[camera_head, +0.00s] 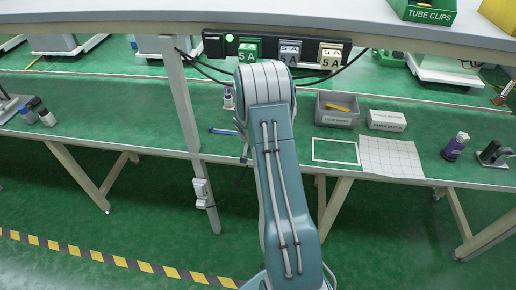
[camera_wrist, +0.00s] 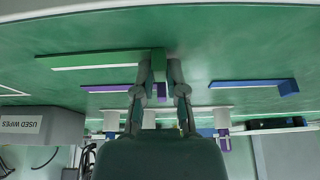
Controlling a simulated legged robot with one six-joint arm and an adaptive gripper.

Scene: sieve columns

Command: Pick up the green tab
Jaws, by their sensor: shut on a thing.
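The green tab (camera_wrist: 100,60) is a long flat L-shaped piece in the wrist view, with a short upright end at its right. My gripper (camera_wrist: 159,75) has its two fingers on either side of that short end and is shut on it. The tab's long part reaches out to the left of the fingers. It looks close to the green table surface; I cannot tell whether it touches it. In the head view my arm hides the gripper and the green tab.
A purple tab (camera_wrist: 108,88) and a blue tab (camera_wrist: 250,86) lie close by in the wrist view. An overhead shelf (camera_head: 140,15) crosses above.

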